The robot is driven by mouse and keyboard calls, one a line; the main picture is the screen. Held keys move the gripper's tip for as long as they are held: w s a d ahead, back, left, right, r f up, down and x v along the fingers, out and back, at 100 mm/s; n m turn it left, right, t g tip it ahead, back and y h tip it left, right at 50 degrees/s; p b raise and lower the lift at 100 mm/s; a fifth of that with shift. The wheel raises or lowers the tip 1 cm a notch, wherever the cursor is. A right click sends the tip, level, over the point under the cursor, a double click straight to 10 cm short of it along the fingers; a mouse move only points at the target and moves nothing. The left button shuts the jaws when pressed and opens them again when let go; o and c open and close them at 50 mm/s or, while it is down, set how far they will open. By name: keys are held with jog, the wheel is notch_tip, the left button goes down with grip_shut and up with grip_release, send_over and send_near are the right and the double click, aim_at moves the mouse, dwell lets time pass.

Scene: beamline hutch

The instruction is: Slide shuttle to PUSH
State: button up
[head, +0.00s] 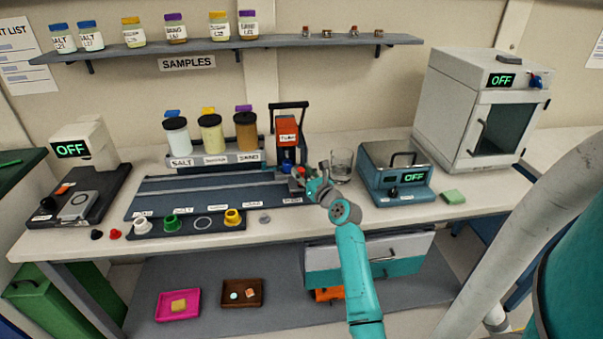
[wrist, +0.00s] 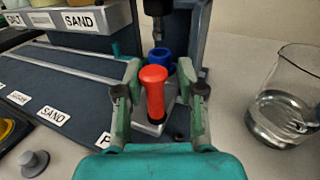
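The shuttle is a small grey metal block (wrist: 152,124) with an upright red handle (wrist: 153,88) and a blue cup (wrist: 160,57) behind it. It sits at the right end of the dark rail board (wrist: 75,90), below the press (head: 287,133); the blue cup also shows in the head view (head: 287,168). My gripper (wrist: 158,70) is open, with one finger on each side of the red handle and a visible gap beside it. A label starting with "P" (wrist: 104,140) is partly hidden by my gripper; the rest cannot be read.
A glass beaker (head: 341,166) stands close to the right of my gripper. A blue-grey box reading OFF (head: 396,172) is further right. SALT and SAND jars (head: 210,133) stand behind the rails; a row of coloured cups (head: 172,222) stands in front. A grey knob (wrist: 33,160) is front left.

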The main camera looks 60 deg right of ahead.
jog(key=shift+s, duration=0.1)
jog(key=v, duration=1.1)
jog(key=shift+s+a, duration=0.2)
jog(key=shift+s, duration=0.1)
jog(key=shift+s+a, duration=0.1)
jog(key=shift+s, duration=0.05)
